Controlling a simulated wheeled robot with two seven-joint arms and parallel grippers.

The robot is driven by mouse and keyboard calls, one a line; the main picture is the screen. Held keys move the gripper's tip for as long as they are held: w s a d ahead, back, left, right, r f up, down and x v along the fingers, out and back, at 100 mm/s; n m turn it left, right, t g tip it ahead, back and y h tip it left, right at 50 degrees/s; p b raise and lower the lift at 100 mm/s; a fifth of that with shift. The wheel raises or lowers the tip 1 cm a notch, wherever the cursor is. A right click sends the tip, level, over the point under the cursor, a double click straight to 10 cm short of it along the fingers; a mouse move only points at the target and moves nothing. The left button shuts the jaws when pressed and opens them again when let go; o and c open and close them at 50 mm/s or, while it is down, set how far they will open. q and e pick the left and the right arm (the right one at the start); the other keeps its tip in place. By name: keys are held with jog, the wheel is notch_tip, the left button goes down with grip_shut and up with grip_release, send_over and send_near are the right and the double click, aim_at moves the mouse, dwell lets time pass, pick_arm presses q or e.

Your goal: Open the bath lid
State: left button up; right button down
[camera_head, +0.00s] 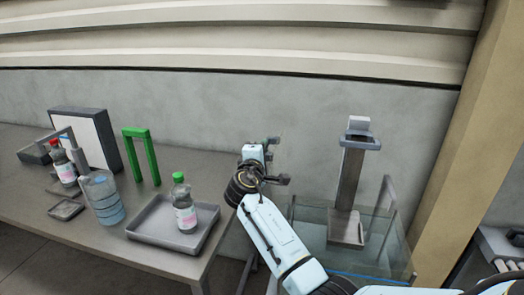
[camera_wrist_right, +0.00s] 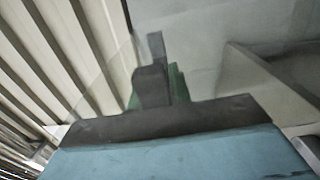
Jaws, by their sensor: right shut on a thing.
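The bath (camera_head: 318,238) is a clear, glass-like tank to the right of the table. A grey upright post with a bracket (camera_head: 354,180) stands in it. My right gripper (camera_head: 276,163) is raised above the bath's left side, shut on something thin. This seems to be the edge of the clear bath lid, which shows faintly as a see-through pane in the right wrist view (camera_wrist_right: 195,65). The lid's outline and angle are hard to make out. In the wrist view a dark finger (camera_wrist_right: 153,85) has a green part behind it. My left gripper is out of view.
A roller conveyor (camera_head: 508,265) is at far right.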

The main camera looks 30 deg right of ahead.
jog(key=c, duration=1.3)
grip_release()
jog(key=shift+d, duration=0.2)
jog(key=shift+a, duration=0.1)
jog(key=shift+s+a, duration=0.3)
jog(key=shift+a, duration=0.1)
jog(key=v, duration=1.2)
jog(key=shift+s+a+b, duration=0.1)
jog(key=shift+b, duration=0.25)
